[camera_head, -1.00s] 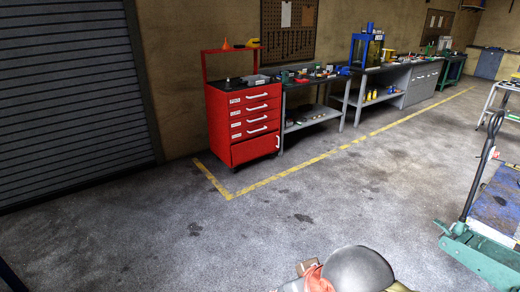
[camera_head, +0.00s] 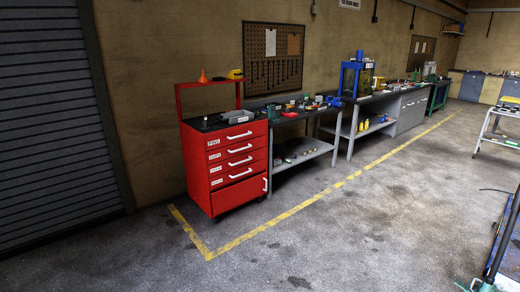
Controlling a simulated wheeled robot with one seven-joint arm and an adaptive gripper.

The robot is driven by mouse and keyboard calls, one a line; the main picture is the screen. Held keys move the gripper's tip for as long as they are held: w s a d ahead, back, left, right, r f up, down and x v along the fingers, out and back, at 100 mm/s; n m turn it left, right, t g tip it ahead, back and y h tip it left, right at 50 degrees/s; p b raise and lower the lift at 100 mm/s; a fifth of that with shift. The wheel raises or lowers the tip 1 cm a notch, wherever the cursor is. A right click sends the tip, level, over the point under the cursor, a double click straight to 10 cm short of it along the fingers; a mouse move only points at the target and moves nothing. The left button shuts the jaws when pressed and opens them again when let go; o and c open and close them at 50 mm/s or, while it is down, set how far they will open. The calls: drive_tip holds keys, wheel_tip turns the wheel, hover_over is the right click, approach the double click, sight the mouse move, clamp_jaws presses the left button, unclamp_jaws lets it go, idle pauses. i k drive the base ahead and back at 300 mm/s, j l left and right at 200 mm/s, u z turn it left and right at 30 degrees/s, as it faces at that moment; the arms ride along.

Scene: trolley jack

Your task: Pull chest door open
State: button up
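A red tool chest (camera_head: 195,170) stands against the back wall, left of the workbenches. It has several drawers with white bar handles, one above another. Below them is a wider door panel (camera_head: 238,195) with a small white upright handle (camera_head: 265,184) near its right edge. The door and the drawers look shut. A black top carries small items, and a red frame rises behind it. My gripper is not in view.
Grey workbenches (camera_head: 304,152) with tools run along the wall to the right. A yellow floor line (camera_head: 290,213) passes in front of chest and benches. Open concrete floor (camera_head: 330,245) lies before the chest. A green and blue jack (camera_head: 485,284) is partly cut off at the lower right.

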sight(225, 199)
drive_tip(key=i+z, duration=0.3)
drive_tip(key=i, duration=2.3)
drive_tip(key=i+u, duration=0.15)
drive_tip(key=i, duration=0.35)
drive_tip(key=i+l+u, duration=0.2)
drive_tip(key=i, duration=0.3)
drive_tip(key=i+l+u, duration=0.15)
drive_tip(key=i, duration=0.35)
drive_tip(key=i+l+u, duration=0.2)
drive_tip(key=i, duration=0.3)
drive_tip(key=i+l+u, duration=0.15)
drive_tip(key=i+l, duration=0.25)
